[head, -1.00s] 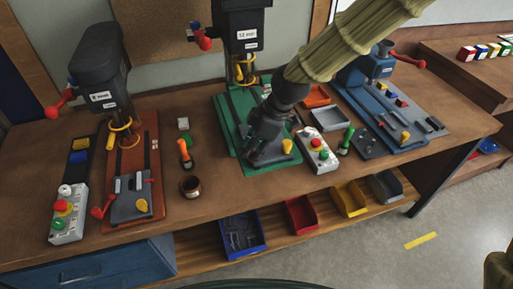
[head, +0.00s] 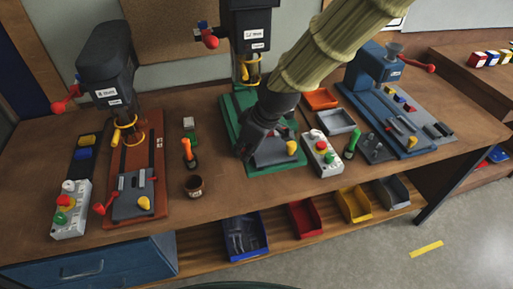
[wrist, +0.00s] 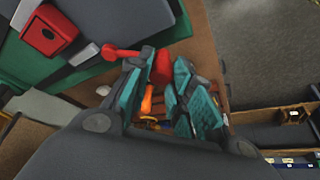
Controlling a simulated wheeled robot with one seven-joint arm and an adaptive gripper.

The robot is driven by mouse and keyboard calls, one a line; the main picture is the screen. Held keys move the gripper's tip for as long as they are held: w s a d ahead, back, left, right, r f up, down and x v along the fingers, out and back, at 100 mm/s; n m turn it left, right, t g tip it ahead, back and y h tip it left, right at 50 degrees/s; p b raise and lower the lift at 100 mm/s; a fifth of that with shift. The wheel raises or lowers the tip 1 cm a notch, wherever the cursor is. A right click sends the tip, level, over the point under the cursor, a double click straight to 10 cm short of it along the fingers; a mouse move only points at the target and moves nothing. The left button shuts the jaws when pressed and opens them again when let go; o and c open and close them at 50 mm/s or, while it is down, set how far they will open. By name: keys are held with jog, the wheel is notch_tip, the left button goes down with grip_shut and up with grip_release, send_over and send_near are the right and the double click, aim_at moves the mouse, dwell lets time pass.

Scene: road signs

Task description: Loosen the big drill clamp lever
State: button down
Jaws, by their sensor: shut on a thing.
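The big drill (head: 257,35) with a 12 mm label stands at the middle of the bench on a green base (head: 285,168). A grey vise (head: 275,152) with a yellow knob sits on that base. My gripper (head: 246,153) is low at the vise's left side and covers the clamp lever in the head view. In the wrist view, a red lever (wrist: 122,52) reaches from the vise side toward my teal-padded fingers. My gripper (wrist: 163,63) is shut with a red part (wrist: 162,69) between its fingertips. How the grip sits on the lever is partly hidden.
A smaller drill (head: 108,75) with its own red-levered vise stands left. An orange-handled tool (head: 188,152) and a brown cup (head: 193,186) lie between the drills. A button box (head: 322,153) is right of the green base. Coloured bins (head: 305,218) sit on the shelf below.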

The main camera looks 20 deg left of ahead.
dwell(0.5)
jog(key=c, duration=1.3)
grip_release()
jog(key=shift+a, duration=0.1)
jog(key=v, duration=1.2)
